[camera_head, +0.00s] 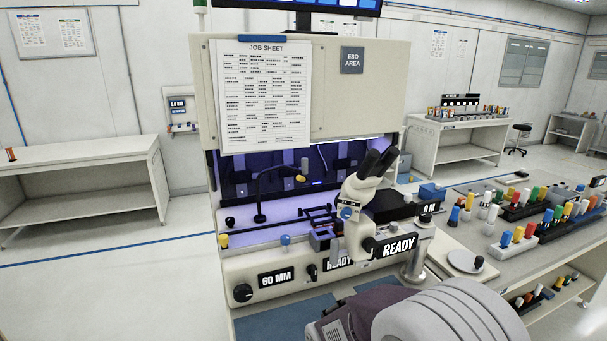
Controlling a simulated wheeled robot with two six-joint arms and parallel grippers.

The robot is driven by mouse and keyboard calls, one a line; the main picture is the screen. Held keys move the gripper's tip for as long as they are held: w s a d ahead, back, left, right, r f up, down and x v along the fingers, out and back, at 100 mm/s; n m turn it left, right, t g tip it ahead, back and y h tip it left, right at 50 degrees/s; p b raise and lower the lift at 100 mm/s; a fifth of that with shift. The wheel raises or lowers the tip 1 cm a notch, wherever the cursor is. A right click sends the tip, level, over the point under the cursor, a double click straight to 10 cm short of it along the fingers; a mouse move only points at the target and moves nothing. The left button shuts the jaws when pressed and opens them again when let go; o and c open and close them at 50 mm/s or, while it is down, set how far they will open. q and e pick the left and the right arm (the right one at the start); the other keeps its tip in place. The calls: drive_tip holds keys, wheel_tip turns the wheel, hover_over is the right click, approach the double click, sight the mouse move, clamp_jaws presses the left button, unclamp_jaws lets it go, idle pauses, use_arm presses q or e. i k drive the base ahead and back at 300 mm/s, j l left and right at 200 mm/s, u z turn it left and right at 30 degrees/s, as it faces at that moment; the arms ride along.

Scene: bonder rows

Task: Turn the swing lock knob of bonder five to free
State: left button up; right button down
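A bonder (240,265) stands in front of me, with a lit purple work bay and a white microscope (366,192) at its right. Its front panel has a black round knob (243,293) beside a "60 MM" display (276,279), and a small black lever-like knob (311,271) further right. Another black knob (370,246) sits low on the microscope. I cannot tell which knob is the swing lock, nor read a bonder number. Neither gripper is in view.
A job sheet (265,97) hangs on the bonder's upper panel. The bench at right (465,240) holds racks of colored-top bottles and a round white dish (465,262). A large grey rounded body covers the bottom right foreground. The floor at left is clear before a white table (80,160).

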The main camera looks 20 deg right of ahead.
sight(425, 218)
drive_tip(key=z, duration=1.7)
drive_tip(key=i+l+u, duration=0.2)
drive_tip(key=u, duration=0.15)
drive_tip(key=l, duration=0.1)
